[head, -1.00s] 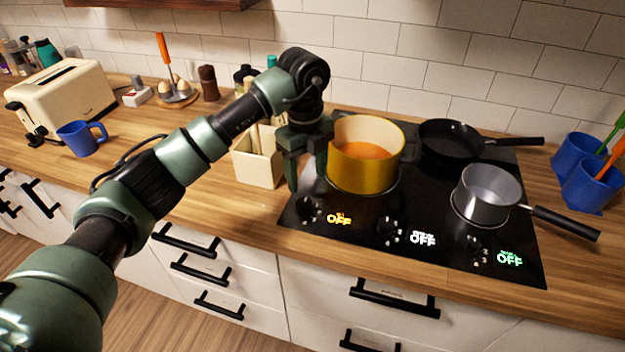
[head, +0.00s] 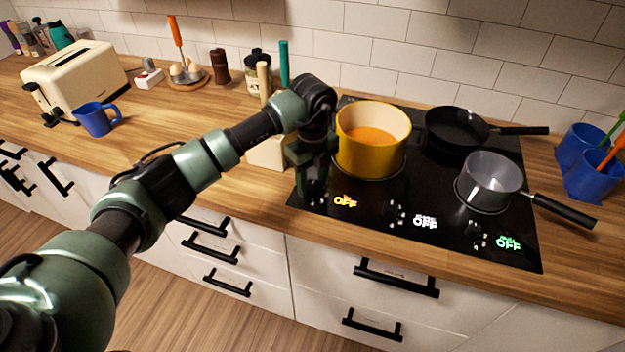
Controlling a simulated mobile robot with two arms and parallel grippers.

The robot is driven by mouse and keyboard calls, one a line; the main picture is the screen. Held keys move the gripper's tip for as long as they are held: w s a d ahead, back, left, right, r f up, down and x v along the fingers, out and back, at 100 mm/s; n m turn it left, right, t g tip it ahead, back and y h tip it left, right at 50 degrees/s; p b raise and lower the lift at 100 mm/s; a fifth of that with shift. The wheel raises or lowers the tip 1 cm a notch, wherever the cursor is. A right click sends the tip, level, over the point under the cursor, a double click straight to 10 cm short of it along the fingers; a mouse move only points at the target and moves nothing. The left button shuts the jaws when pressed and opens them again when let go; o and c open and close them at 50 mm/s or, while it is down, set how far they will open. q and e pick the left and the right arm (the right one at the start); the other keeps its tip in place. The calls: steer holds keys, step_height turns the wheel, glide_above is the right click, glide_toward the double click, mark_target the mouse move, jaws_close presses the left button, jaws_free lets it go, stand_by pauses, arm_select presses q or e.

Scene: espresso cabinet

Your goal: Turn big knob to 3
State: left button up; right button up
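The black stovetop (head: 440,190) has three dark knobs along its front edge. The left knob is mostly hidden by my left gripper (head: 311,188), beside a yellow "OFF" display (head: 345,201). The middle knob (head: 396,212) is beside a white "OFF" display (head: 425,222). The right knob (head: 475,234) is beside a green "OFF" display (head: 508,243). The small text above each "OFF" is too small to read. My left gripper points down at the left knob, its fingers low around or over it. Contact and finger opening are unclear. My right gripper is not in view.
A yellow pot (head: 372,153) stands right beside my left gripper. A black pan (head: 455,130) and grey saucepan (head: 490,180) stand farther right. A cream utensil holder (head: 265,153) is behind my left arm. The wooden counter front edge (head: 400,245) is clear.

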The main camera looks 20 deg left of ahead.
arm_select(q)
jaws_close()
steer(key=shift+m+b, duration=1.5)
steer(key=shift+m, duration=0.6)
steer(key=m+b, duration=0.4)
steer(key=m, duration=0.2)
steer(key=m+b, duration=0.3)
steer(key=m, duration=0.3)
steer(key=shift+m, duration=0.3)
steer(key=m+b, duration=0.1)
steer(key=m, duration=0.2)
steer(key=shift+w+a+m, duration=0.1)
steer(key=shift+m, duration=0.2)
steer(key=shift+r+m+b, duration=0.15)
steer(key=shift+m+b, duration=0.25)
steer(key=shift+m, duration=1.2)
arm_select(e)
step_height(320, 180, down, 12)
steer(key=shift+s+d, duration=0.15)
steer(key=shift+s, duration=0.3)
